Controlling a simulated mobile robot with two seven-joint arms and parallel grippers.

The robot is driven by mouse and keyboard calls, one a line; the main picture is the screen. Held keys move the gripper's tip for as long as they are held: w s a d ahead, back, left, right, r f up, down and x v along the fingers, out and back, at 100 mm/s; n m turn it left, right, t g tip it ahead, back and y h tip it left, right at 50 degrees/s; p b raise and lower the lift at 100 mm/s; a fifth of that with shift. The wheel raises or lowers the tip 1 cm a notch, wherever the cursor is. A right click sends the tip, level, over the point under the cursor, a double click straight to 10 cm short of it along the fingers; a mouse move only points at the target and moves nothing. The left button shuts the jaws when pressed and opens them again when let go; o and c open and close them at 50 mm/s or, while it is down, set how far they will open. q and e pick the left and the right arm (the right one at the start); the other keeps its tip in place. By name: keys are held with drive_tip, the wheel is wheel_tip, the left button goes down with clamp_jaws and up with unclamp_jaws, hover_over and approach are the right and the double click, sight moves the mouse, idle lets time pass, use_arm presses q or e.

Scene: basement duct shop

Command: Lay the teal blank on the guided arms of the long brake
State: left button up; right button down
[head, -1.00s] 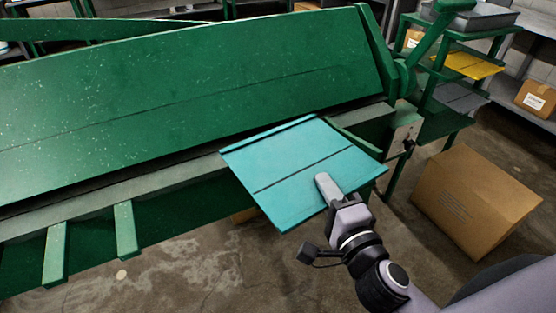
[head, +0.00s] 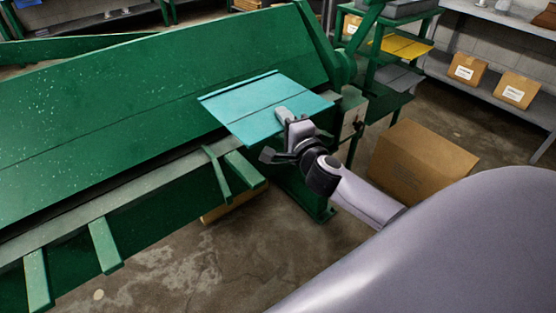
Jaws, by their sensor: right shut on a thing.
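The teal blank (head: 250,110), a flat sheet with a crease line across it and a raised far edge, is in the head view. My right gripper (head: 286,120) is shut on its near edge. The blank is in front of the right end of the long green brake (head: 150,95) and overlaps its leaf in the picture; it looks clear of the support arms. The rightmost arms (head: 245,168) show just below and left of the blank, one with a slanted bar (head: 218,172). Two plain arms (head: 105,245) stick out farther left. My left gripper is not in view.
A cardboard box (head: 420,160) stands on the floor right of the brake. A green rack (head: 385,60) with a yellow sheet (head: 402,46) and a grey sheet stands behind it. Grey shelves (head: 490,85) with small boxes line the back right. Floor in front is open.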

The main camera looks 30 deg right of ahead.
wheel_tip(320, 180, down, 15)
drive_tip(key=b, duration=0.6)
drive_tip(key=shift+b, duration=0.4)
drive_tip(key=shift+a, duration=0.1)
drive_tip(key=shift+f, duration=0.15)
